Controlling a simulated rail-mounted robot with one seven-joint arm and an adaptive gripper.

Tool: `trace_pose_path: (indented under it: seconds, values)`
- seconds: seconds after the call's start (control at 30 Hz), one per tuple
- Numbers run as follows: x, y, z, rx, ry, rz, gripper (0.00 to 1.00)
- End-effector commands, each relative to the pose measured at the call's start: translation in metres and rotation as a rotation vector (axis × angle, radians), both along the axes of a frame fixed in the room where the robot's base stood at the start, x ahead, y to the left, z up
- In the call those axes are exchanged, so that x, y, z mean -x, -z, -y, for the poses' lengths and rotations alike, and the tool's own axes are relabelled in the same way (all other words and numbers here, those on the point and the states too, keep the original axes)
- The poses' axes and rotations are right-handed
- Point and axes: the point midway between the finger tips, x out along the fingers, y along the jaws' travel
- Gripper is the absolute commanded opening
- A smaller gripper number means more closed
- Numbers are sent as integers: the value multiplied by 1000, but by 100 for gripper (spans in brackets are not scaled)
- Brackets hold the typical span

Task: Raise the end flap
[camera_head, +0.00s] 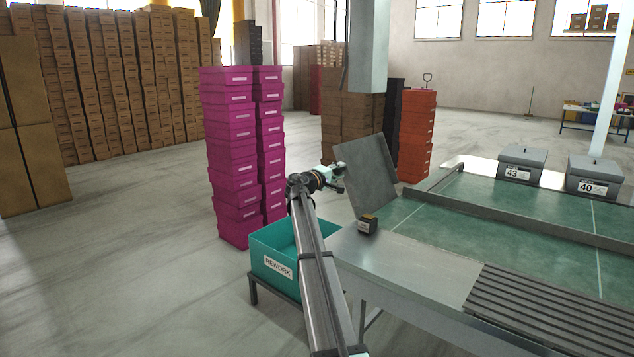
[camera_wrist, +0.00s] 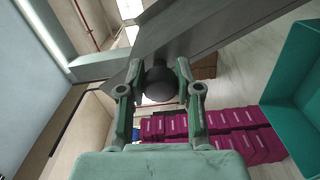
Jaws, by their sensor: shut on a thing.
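The end flap (camera_head: 368,172) is a flat grey panel at the near-left end of the green-topped line. It stands steeply tilted up from the table. In the wrist view the flap (camera_wrist: 205,30) crosses the top of the picture, with a dark round knob (camera_wrist: 159,84) at its edge. My gripper (camera_head: 338,175) is at the flap's left edge. In the wrist view my gripper (camera_wrist: 158,90) has its two green fingers on either side of the knob, shut on it. The fingers hide parts of the knob's sides.
A teal REWORK bin (camera_head: 272,262) stands beside the table, below my arm. Tall magenta box stacks (camera_head: 232,150) stand behind it. Grey bins 43 (camera_head: 522,165) and 40 (camera_head: 597,178) are at the far right.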

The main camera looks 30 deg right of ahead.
Motion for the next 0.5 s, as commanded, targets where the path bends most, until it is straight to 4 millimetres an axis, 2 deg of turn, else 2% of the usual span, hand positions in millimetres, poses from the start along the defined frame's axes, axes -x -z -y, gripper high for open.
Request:
trace_pose_path:
  seconds: [0.03,0.2,0.5]
  values:
    - [12,-2,3,-7,0,42,0]
    - [40,-8,12,-50,1,180,0]
    - [74,-11,23,-103,1,352,0]
